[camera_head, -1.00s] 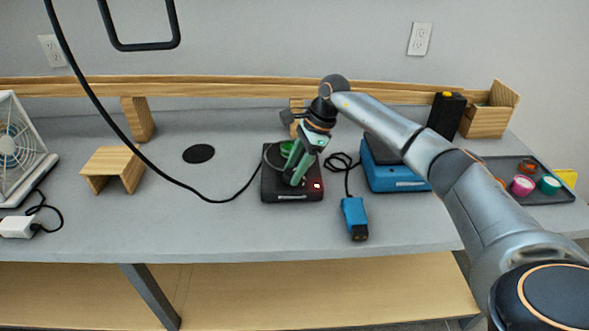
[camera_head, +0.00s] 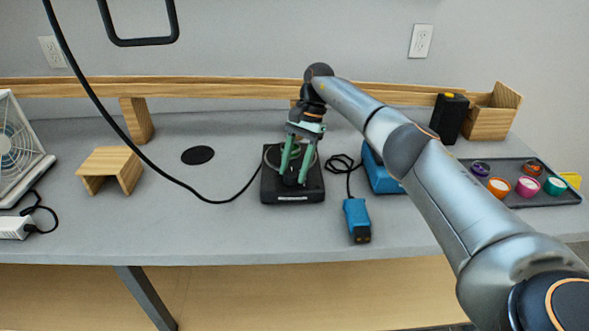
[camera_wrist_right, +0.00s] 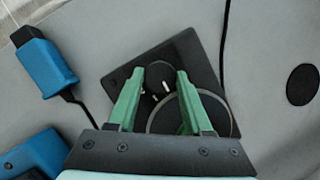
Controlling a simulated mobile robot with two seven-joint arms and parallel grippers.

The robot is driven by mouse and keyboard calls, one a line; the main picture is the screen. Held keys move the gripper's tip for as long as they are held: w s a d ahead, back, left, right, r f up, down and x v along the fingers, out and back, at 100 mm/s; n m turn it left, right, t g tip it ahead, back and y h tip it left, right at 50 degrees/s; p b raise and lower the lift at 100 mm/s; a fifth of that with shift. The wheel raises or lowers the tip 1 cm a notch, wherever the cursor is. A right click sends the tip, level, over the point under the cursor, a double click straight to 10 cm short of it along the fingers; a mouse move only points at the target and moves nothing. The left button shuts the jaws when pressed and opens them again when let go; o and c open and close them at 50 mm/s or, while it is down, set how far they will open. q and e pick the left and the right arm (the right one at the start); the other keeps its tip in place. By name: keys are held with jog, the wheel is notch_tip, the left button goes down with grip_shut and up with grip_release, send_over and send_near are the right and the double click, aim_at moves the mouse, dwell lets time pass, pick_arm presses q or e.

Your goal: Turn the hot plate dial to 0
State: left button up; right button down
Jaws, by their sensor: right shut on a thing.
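The hot plate (camera_head: 312,192) is a small black box on the grey table, with a round heating disc whose rim shows behind my fingers. Its black dial (camera_wrist_right: 160,74) sits near one edge of the top in the right wrist view, with a small white mark on it. My right gripper (camera_head: 291,180) points down over the hot plate, its two green fingers shut on the dial from both sides. The fingers also show in the right wrist view (camera_wrist_right: 160,72). The dial's numbers are not readable. My left gripper is not in view.
A blue plug-like device (camera_head: 356,218) with a black cable lies right of the hot plate. A blue appliance (camera_head: 382,178) stands behind my right arm. A black cable runs left from the hot plate. A tray (camera_head: 535,200) of colourful pots is far right.

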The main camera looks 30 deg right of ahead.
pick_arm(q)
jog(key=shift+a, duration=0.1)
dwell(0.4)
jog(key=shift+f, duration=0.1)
pick_arm(e)
jog(key=shift+c, duration=1.6)
grip_release()
jog(key=shift+r, duration=0.1)
